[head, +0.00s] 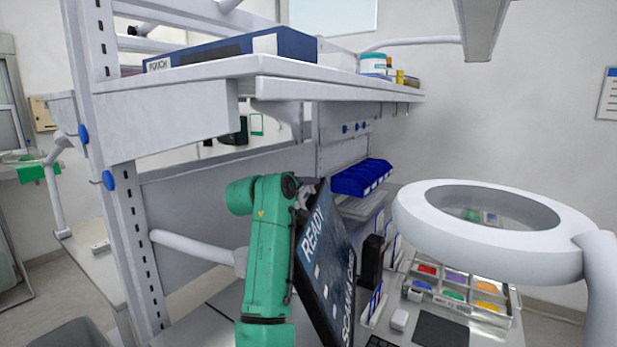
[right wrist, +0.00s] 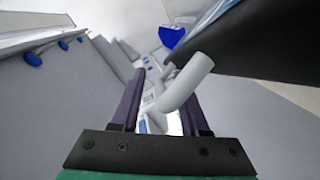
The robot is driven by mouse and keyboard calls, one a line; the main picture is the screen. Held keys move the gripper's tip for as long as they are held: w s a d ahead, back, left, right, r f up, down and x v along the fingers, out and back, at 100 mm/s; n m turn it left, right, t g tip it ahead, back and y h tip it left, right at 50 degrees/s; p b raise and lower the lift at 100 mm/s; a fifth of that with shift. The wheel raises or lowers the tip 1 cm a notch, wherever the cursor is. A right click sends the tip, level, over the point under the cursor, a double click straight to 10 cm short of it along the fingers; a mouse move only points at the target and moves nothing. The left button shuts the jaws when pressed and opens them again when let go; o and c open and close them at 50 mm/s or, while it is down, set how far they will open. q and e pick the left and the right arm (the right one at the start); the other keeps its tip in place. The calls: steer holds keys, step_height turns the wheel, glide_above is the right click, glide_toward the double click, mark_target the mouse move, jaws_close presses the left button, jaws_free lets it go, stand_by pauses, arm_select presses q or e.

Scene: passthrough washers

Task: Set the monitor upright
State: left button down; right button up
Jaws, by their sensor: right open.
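The monitor (head: 325,268) is a dark panel with a blue screen and white "READY" lettering, and it leans tilted on its side in the head view. In the right wrist view its black edge (right wrist: 265,45) fills the upper right. My right gripper (head: 306,190), on the green arm, is at the monitor's upper left edge, and its fingers are partly hidden there. In the right wrist view the gripper (right wrist: 160,95) is open, with a pale bent tube (right wrist: 188,80) showing at and between its fingers. I cannot tell whether they touch. My left gripper is not in view.
A white support arm (head: 190,245) runs from the rack post toward the monitor. A shelf (head: 330,85) hangs above. Blue bins (head: 360,178), a tray of coloured parts (head: 458,290) and a ring magnifier lamp (head: 420,225) stand to the right.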

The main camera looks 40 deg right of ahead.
steer(key=shift+w+d, duration=0.1)
steer(key=shift+d, duration=0.05)
steer(key=shift+a+r, duration=0.1)
steer(key=shift+a, duration=0.3)
steer(key=shift+c, duration=0.6)
steer(key=c, duration=0.5)
steer(key=shift+d, duration=0.1)
jaws_close()
steer(key=shift+d, duration=0.1)
